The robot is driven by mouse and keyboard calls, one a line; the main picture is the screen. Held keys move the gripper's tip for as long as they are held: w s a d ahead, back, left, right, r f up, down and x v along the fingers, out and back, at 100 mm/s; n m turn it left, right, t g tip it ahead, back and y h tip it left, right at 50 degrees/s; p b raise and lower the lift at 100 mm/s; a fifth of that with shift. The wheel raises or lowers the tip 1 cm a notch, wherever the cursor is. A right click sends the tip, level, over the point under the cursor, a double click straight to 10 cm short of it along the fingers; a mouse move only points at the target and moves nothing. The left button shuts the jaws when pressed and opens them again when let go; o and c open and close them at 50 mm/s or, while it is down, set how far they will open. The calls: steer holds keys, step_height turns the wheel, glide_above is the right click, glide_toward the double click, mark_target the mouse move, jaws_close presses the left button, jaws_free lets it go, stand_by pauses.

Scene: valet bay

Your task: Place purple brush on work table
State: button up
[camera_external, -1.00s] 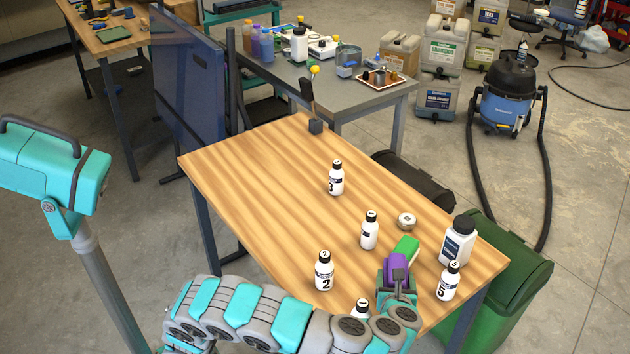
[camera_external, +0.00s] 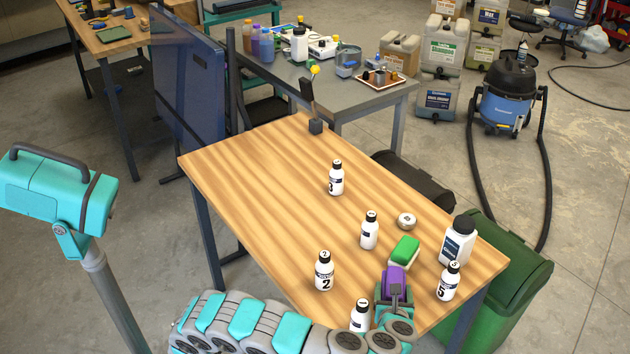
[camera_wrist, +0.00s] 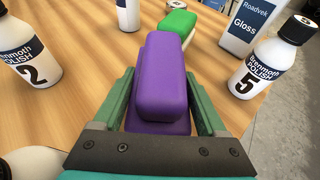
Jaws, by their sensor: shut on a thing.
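The purple brush (camera_wrist: 161,85) is between the two fingers of my gripper (camera_wrist: 160,110), which is shut on it. In the external view the purple brush (camera_external: 393,280) is at the near right end of the wooden work table (camera_external: 260,190), with my gripper (camera_external: 395,292) around it. Whether its underside touches the table top is hidden. A green-topped block with a pale lower part (camera_external: 404,250) sits on the table just beyond the brush; its green top (camera_wrist: 178,22) also shows in the wrist view.
Bottle 2 (camera_external: 324,272) stands left of my gripper, bottle 5 (camera_external: 448,282) right, and another bottle (camera_external: 360,314) close by at the near edge. A larger white bottle (camera_external: 457,242), a round tin (camera_external: 407,220) and more small bottles stand farther back. The table's far left is mostly clear.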

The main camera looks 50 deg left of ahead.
steer(key=shift+f, duration=0.6)
steer(key=o, duration=1.5)
steer(key=shift+o, duration=0.2)
